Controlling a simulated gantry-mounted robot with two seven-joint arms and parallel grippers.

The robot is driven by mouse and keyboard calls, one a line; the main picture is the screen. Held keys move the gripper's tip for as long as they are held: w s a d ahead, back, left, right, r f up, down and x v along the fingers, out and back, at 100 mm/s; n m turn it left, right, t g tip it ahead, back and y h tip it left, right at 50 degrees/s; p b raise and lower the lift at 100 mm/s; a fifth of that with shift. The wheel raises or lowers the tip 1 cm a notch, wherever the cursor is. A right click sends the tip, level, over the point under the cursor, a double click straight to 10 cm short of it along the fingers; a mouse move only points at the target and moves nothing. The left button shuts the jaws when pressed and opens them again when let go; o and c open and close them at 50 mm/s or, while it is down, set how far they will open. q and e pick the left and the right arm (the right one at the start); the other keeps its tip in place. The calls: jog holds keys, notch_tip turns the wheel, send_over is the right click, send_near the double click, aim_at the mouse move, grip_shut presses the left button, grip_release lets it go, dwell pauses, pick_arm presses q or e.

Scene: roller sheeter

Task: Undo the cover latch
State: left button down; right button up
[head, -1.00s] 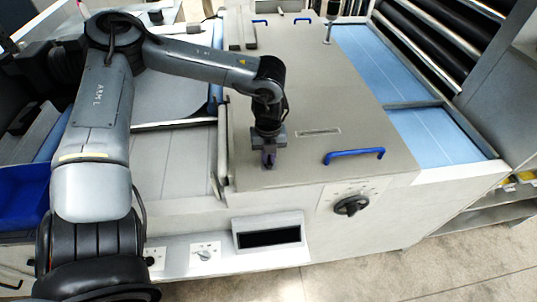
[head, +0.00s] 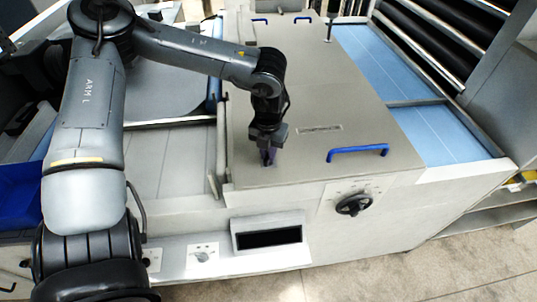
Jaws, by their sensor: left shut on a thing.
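The flat grey cover (head: 340,100) lies over the middle of the roller sheeter, with a blue handle (head: 358,152) near its front right and more blue handles along its far edge. My left gripper (head: 268,158) points down at the cover's front left part. Its fingers are shut on a small purple-blue piece that looks like the cover latch (head: 269,160); the fingers hide most of it, so I cannot tell its position. My right gripper does not show in the head view.
A black hand knob (head: 354,205) and a dark display (head: 268,238) are on the machine's front. Blue belts (head: 440,134) lie right of the cover, with black rollers beyond. A blue bin (head: 20,195) stands at far left.

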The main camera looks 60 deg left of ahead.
pick_arm(q)
jog(key=m+b, duration=0.1)
jog(key=m, duration=0.1)
jog(key=shift+m, duration=0.4)
jog(key=m, duration=0.3)
jog(key=shift+m+b, duration=0.3)
jog(key=shift+b, duration=0.1)
jog(key=m, duration=0.4)
jog(key=shift+m, duration=0.9)
jog(key=c, duration=1.1)
grip_release()
jog(key=shift+c, duration=0.2)
jog(key=shift+r, duration=0.1)
